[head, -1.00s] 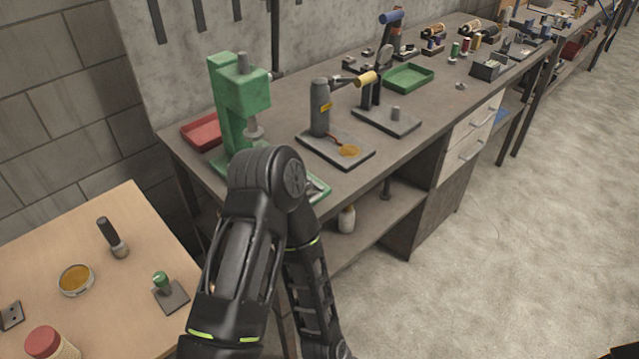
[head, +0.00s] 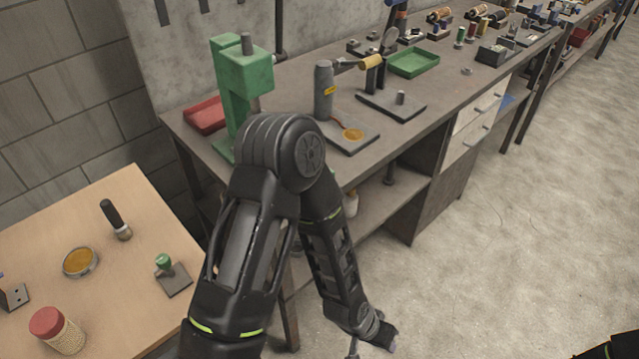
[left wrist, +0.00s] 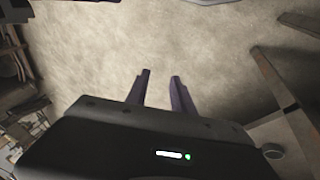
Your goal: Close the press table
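A green press (head: 232,85) stands on the grey workbench at the left end in the head view. It has an upright column and a head block; its lower front is hidden behind my left arm, so the state of its table cannot be seen. My left arm bends in front of the bench, its forearm pointing down. My left gripper hangs low over the floor, away from the press. In the left wrist view my left gripper (left wrist: 158,82) shows two purple fingers apart with only floor between them. My right gripper is out of view; only a dark arm part shows at bottom right.
The workbench (head: 440,115) holds a red tray (head: 204,114), a grey tool on a plate (head: 352,138) and a green tray (head: 413,62). A wooden table (head: 125,265) at left holds a red-lidded jar (head: 57,330) and small tools. The floor at right (head: 530,230) is clear.

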